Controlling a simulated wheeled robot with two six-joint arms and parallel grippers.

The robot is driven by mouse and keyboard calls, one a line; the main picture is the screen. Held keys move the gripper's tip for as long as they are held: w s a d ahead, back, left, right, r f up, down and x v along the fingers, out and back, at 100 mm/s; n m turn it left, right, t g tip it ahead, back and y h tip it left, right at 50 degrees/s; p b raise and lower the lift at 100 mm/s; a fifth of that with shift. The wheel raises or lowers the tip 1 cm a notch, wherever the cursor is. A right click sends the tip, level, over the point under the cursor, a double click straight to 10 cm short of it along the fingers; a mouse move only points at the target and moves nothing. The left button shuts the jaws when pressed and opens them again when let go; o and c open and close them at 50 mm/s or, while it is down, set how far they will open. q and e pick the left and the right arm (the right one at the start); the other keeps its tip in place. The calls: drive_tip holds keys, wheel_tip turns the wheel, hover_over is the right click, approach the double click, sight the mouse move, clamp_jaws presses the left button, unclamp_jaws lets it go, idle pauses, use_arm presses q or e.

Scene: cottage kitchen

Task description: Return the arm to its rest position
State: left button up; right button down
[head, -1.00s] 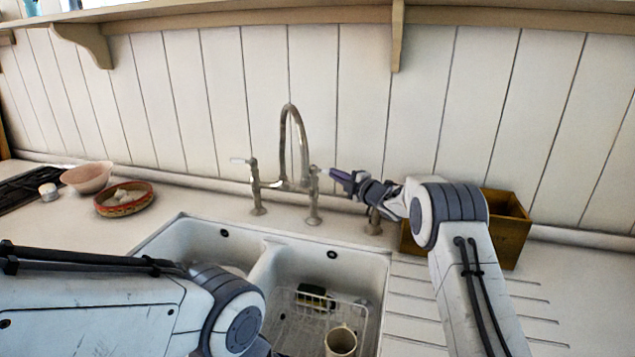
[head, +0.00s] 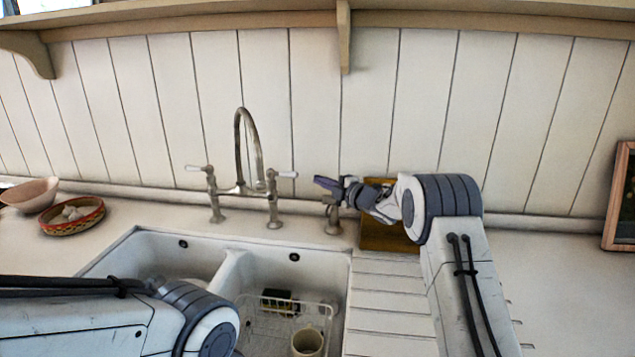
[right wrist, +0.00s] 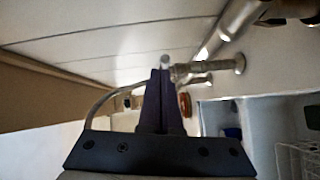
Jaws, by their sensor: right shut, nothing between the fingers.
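My right arm reaches in from the lower right in the head view. Its gripper (head: 328,184) is raised behind the sink, to the right of the tap (head: 250,160), and points left. In the right wrist view its two dark fingers (right wrist: 161,90) are together with nothing between them. The tap also shows behind the fingers in that view (right wrist: 205,70). It looks apart from the gripper in the head view. My left arm (head: 150,318) crosses the lower left of the head view; its gripper is out of the picture.
A white double sink (head: 225,268) holds a wire rack (head: 262,310) with a mug (head: 308,343). A pink bowl (head: 30,194) and a patterned dish (head: 82,224) stand left.

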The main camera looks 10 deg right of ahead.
drive_tip(key=s+a+m+g+h, duration=0.25)
drive_tip(key=s+a+m, duration=0.25)
drive_tip(key=s, duration=0.4)
drive_tip(key=s+a+m+g+h, duration=0.1)
drive_tip(key=s+a+m+h, duration=0.4)
drive_tip(key=s, duration=0.3)
drive_tip(key=s+f+m+g, duration=0.1)
drive_tip(key=s+f+g, duration=0.1)
drive_tip(key=s, duration=1.1)
drive_tip(key=s+f+m+g+h, duration=0.1)
drive_tip(key=s+g, duration=0.4)
drive_tip(key=s, duration=0.9)
drive_tip(key=s+d+f+m+g, duration=0.1)
drive_tip(key=s+f+m+g, duration=0.2)
drive_tip(key=s, duration=1)
wheel_tip(320, 180, down, 2)
drive_tip(key=shift+s+g, duration=0.2)
drive_tip(key=shift+g, duration=0.25)
drive_tip(key=shift+d, duration=0.1)
